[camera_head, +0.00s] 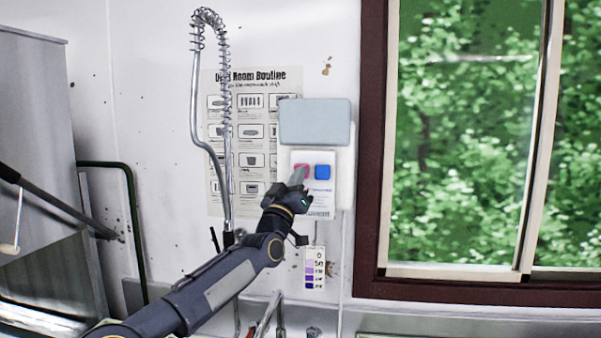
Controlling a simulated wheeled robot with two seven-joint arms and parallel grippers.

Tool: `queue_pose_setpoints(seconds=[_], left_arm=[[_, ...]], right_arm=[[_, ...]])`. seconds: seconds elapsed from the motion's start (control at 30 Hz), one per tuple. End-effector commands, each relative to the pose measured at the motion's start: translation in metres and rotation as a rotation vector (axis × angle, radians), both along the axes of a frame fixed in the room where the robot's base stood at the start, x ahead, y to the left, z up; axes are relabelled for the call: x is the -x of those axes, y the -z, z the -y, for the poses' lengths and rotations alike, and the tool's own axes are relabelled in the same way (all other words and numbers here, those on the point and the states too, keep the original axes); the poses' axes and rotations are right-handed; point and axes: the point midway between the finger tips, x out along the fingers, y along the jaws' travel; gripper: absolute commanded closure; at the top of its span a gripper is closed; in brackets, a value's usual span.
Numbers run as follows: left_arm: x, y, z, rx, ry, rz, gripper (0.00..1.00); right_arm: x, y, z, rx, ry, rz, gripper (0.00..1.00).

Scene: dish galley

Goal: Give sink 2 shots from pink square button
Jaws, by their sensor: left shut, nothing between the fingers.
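A white dispenser box (343,165) with a grey-blue upper panel (315,122) is fixed to the wall left of the window. I cannot tell whether the tips touch the button. The sink itself is mostly out of view; only metal edges (420,323) show along the bottom. My right gripper is not in view.
A spring-coil spray hose (226,110) rises in front of a wall poster (262,90) left of the box. A colour chart (315,267) hangs below the box. A window (480,130) fills the right. Metal equipment (35,120) and a dark green pipe (137,225) stand at left.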

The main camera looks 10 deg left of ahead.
Motion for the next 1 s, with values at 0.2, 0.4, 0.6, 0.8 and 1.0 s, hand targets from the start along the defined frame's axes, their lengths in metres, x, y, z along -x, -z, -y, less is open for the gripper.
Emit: queue_pose_setpoints(seconds=[0.2, 0.4, 0.6, 0.8, 1.0], left_arm=[[-0.0031, 0.0000, 0.0001, 0.000, 0.000, -0.001, 1.00], [-0.0054, 0.0001, 0.0002, -0.001, 0.000, -0.001, 1.00], [-0.0079, 0.0003, -0.0001, -0.001, -0.001, -0.002, 1.00], [-0.0086, 0.0008, -0.0002, -0.001, -0.001, -0.002, 1.00], [-0.0073, 0.0020, -0.0002, -0.001, -0.001, -0.002, 1.00]], right_arm=[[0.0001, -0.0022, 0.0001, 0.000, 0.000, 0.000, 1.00], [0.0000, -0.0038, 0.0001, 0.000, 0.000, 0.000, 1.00], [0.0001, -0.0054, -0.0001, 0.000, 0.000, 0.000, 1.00], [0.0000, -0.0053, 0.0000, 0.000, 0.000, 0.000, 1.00], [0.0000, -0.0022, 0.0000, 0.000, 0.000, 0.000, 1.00]])
